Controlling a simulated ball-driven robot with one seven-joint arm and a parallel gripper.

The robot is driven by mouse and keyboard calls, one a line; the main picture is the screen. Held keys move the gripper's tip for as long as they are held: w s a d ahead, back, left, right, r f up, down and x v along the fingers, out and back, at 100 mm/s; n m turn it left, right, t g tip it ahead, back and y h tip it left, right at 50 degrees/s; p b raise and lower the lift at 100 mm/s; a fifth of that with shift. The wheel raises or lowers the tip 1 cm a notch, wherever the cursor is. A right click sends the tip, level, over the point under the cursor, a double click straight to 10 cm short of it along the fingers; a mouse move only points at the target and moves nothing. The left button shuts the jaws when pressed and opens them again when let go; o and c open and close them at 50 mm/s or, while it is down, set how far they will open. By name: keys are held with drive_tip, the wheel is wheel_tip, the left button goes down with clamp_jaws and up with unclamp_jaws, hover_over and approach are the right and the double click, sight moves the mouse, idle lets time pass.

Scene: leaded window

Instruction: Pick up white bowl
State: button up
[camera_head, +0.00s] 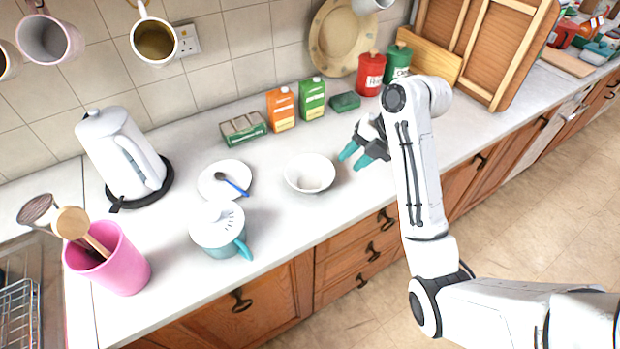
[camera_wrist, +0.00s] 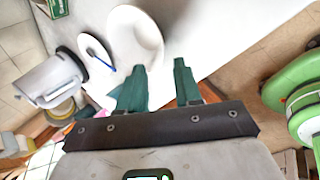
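The white bowl (camera_head: 310,174) stands upright and looks empty on the white counter, between a small plate and my gripper. My gripper (camera_head: 355,158) is just to the right of the bowl, with its teal fingers apart and nothing between them. In the wrist view the bowl (camera_wrist: 135,40) is at the top, beyond the left finger. The open fingers (camera_wrist: 158,80) point towards the bowl's right side. I cannot tell whether a finger touches the bowl's rim.
Left of the bowl are a plate (camera_head: 225,184) with a blue-handled spoon, a lidded teal mug (camera_head: 222,232) and a white kettle (camera_head: 122,155). Behind it are cartons (camera_head: 281,109) and a red canister (camera_head: 370,74). The counter in front of the bowl is clear to its edge.

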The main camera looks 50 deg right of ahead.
sight(331, 177)
drive_tip(key=b+x, duration=0.2)
drive_tip(key=x, duration=0.2)
drive_tip(key=shift+p+x, duration=0.85)
drive_tip(key=shift+x, duration=2.5)
drive_tip(key=shift+w+d, duration=0.1)
drive_tip(key=shift+d, duration=0.1)
drive_tip(key=shift+c, duration=0.2)
clamp_jaws()
